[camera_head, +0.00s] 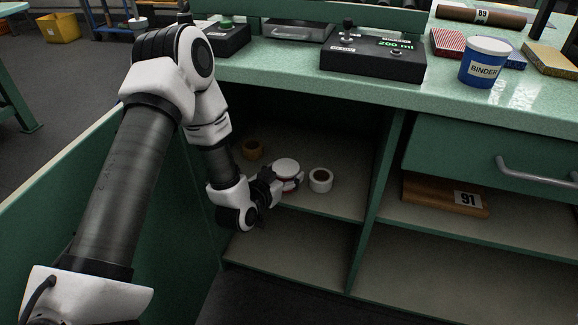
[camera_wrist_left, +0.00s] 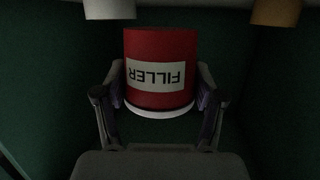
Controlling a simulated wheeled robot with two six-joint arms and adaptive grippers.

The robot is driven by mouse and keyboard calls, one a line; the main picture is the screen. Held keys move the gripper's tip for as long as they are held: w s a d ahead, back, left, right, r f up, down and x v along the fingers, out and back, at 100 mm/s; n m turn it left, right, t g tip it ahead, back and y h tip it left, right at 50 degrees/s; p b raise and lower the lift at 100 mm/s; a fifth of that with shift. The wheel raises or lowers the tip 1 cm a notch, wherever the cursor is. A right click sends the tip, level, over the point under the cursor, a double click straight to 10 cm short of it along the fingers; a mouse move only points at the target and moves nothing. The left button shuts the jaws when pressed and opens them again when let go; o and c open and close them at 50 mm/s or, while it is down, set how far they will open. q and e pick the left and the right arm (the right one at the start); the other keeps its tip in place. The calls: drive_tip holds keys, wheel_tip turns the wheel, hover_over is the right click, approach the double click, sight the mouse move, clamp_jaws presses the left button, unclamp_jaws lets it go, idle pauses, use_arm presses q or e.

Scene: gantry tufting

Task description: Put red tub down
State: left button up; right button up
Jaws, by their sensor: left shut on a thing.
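The red tub (camera_head: 289,184) has a white lid and is inside the open cupboard compartment, over its upper shelf (camera_head: 330,203). In the left wrist view the red tub (camera_wrist_left: 160,48) shows a white FILLER label, upside down in that picture. My left gripper (camera_head: 280,184) reaches into the compartment from the left, with its fingers on both sides of the tub, shut on it. It also shows in the left wrist view (camera_wrist_left: 160,85). I cannot tell whether the tub's base touches the shelf. My right gripper is not in view.
A white tape roll (camera_head: 320,180) stands just right of the tub, and a tan roll (camera_head: 252,149) is behind to the left. A divider (camera_head: 378,200) bounds the compartment on the right. The counter (camera_head: 300,75) overhangs it. The shelf's front right is clear.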

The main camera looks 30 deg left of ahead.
use_arm(q)
drive_tip(key=w+a, duration=0.1)
drive_tip(key=w, duration=0.1)
drive_tip(key=w+a+b, duration=0.1)
drive_tip(key=w, duration=0.1)
drive_tip(key=w+a, duration=0.1)
drive_tip(key=w, duration=0.1)
drive_tip(key=shift+w+a+f, duration=0.2)
drive_tip(key=shift+a+f, duration=0.05)
drive_tip(key=shift+f, duration=0.1)
wheel_tip(320, 180, down, 4)
drive_tip(key=shift+w+r+b, duration=0.15)
drive_tip(key=shift+b, duration=1.05)
drive_tip(key=shift+r, duration=0.2)
drive_tip(key=shift+f, duration=0.1)
drive_tip(key=o, duration=1.6)
drive_tip(key=shift+f, duration=0.1)
drive_tip(key=shift+c, duration=0.2)
